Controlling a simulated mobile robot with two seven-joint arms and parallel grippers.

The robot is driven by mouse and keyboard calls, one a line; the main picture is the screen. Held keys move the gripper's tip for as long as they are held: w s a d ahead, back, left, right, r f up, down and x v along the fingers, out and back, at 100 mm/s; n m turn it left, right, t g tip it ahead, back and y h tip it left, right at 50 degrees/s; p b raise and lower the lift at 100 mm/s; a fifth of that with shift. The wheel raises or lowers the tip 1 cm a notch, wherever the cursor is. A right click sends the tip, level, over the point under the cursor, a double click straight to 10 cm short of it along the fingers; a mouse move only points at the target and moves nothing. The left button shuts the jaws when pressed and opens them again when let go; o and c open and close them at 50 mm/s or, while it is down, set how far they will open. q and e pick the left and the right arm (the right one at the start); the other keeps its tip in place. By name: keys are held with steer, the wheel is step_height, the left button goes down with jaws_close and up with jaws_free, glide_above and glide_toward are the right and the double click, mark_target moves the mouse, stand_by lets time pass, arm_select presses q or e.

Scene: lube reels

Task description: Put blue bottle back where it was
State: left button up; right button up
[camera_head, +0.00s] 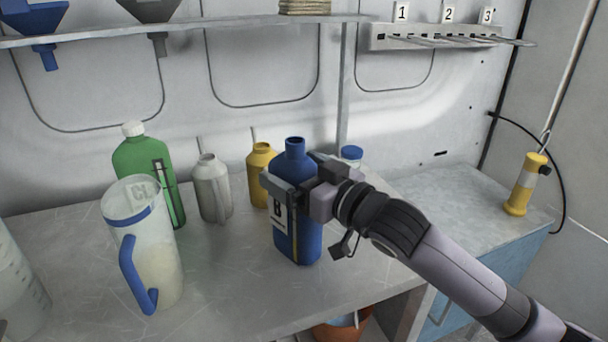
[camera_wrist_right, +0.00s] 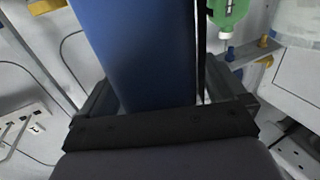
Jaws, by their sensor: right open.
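The blue bottle (camera_head: 308,240) stands upright on the grey worktop (camera_head: 225,285), with its neck uncapped and a white label on its front. My right gripper (camera_head: 285,190) is at the bottle's upper body, its fingers on either side of it. The fingers are open. In the right wrist view the blue bottle (camera_wrist_right: 135,50) fills the space between the fingers (camera_wrist_right: 165,100), and I cannot tell whether either finger touches it. My left gripper is not in view.
A green bottle (camera_head: 140,157), a clear jug with blue handle (camera_head: 150,250), a grey bottle (camera_head: 211,190) and a yellow bottle (camera_head: 260,165) stand left of the blue bottle. A blue-capped container (camera_head: 352,154) is behind my gripper. A shelf (camera_head: 200,27) runs above.

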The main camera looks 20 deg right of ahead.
arm_select(q)
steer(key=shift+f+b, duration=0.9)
steer(key=shift+b, duration=0.05)
arm_select(e)
steer(key=v, duration=1.2)
steer(key=shift+r, duration=0.15)
